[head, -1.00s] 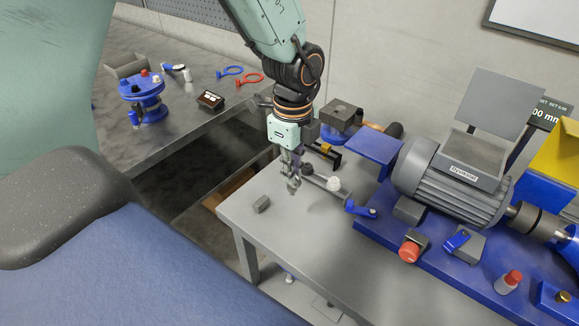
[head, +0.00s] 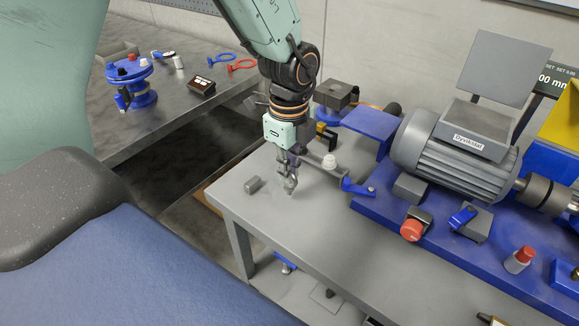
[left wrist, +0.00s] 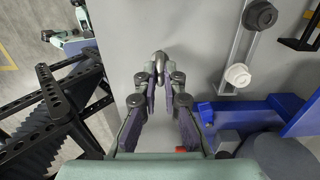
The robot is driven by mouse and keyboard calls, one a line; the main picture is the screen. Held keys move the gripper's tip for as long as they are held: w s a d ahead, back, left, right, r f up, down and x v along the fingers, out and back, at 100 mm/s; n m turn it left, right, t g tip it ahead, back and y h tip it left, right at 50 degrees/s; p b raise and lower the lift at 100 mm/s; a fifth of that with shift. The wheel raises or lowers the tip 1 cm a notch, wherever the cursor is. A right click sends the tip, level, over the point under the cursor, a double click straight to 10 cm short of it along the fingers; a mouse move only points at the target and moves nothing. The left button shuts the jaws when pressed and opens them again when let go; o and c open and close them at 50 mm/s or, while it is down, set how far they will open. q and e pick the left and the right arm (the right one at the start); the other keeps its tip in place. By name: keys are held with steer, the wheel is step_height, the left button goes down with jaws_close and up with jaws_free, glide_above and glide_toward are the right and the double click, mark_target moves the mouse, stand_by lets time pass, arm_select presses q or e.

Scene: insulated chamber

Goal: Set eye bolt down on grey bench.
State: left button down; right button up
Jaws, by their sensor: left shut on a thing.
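My left gripper (head: 290,172) points down over the front left part of the grey bench (head: 285,224). It is shut on the eye bolt (head: 291,186), a small silver piece at its fingertips. In the left wrist view, the eye bolt's rounded metal end (left wrist: 158,57) shows between and beyond the fingertips (left wrist: 163,80), above the plain grey top. The fingers hide part of the eye bolt. I cannot tell whether its lower end touches the bench.
The bench front is clear.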

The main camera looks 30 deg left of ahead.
arm_select(q)
steer(key=shift+f, duration=0.3)
steer(key=shift+a, duration=0.25)
steer(key=shift+d, duration=0.2)
steer(key=shift+f, duration=0.1)
steer(key=shift+a+f, duration=0.15)
steer(key=shift+f, duration=0.05)
steer(key=shift+f+b, duration=0.1)
steer(key=shift+b, duration=0.2)
steer(key=shift+f, duration=0.25)
steer(key=c, duration=1.4)
jaws_free()
